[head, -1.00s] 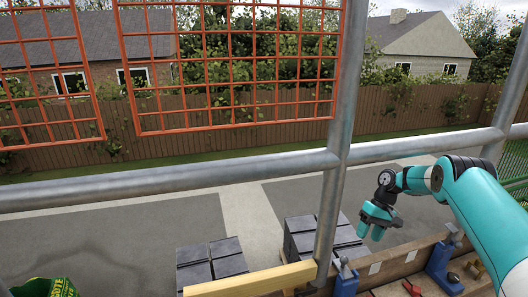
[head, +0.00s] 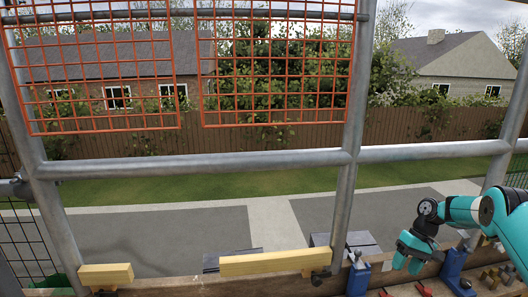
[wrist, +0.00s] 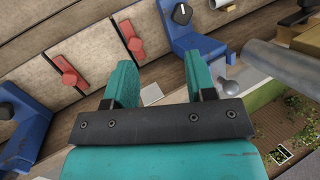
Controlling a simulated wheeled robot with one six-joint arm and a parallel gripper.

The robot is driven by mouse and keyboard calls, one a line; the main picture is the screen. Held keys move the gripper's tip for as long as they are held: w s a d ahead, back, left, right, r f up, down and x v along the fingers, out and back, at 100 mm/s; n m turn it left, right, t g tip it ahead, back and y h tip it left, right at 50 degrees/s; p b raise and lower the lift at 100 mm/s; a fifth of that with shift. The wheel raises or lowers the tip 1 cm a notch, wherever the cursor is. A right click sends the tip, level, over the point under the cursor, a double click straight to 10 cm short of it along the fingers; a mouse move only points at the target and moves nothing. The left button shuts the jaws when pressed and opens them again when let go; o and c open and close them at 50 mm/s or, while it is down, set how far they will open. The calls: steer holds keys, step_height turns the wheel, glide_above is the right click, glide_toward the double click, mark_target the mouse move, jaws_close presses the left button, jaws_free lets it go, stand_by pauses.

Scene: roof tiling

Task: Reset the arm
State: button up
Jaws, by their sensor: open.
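My gripper (head: 408,262) is at the lower right in the head view, teal with dark joints, held in front of the timber ledge. In the wrist view my gripper (wrist: 158,84) has its two teal fingers apart with nothing between them. The fingers point towards the wooden boards (wrist: 70,30). My arm reaches in from the right edge of the head view.
Scaffold tubes (head: 200,163) cross and rise in front, with orange mesh guards (head: 275,70) above. Blue brackets (head: 455,265) stand on the ledge near my gripper. Yellow timber pieces (head: 275,262) lie left. Red clamps (wrist: 130,38) are on the boards. Dark tile stacks (head: 350,241) sit beyond.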

steer(key=s+a+r+t+h, duration=0.1)
steer(key=s+a+r, duration=0.1)
steer(key=a+r, duration=0.45)
steer(key=s+a+r+t, duration=0.1)
steer(key=s+a+r, duration=0.15)
steer(key=r, duration=0.65)
steer(key=s+a+r+t+h, duration=0.2)
steer(key=s+r, duration=0.2)
steer(key=s, duration=0.6)
steer(key=s+a+r+t+h, duration=0.15)
steer(key=s+r, duration=0.25)
steer(key=s, duration=0.6)
steer(key=s+a+r+n+g+y+p, duration=0.1)
steer(key=s+a+r+n+p, duration=0.1)
steer(key=s+a+r+p, duration=0.4)
steer(key=s+a+r+n+g+y+p, duration=0.1)
steer(key=a+r+n+y+p, duration=0.2)
steer(key=r, duration=0.5)
steer(key=s+a+r+n+g+p, duration=0.1)
steer(key=s+a+r+n+p, duration=0.1)
steer(key=s+a+r+p, duration=0.35)
step_height(320, 180, up, 37)
steer(key=w+p, duration=0.1)
steer(key=p, duration=3.3)
steer(key=shift+w+p, duration=0.15)
steer(key=shift+p, duration=0.2)
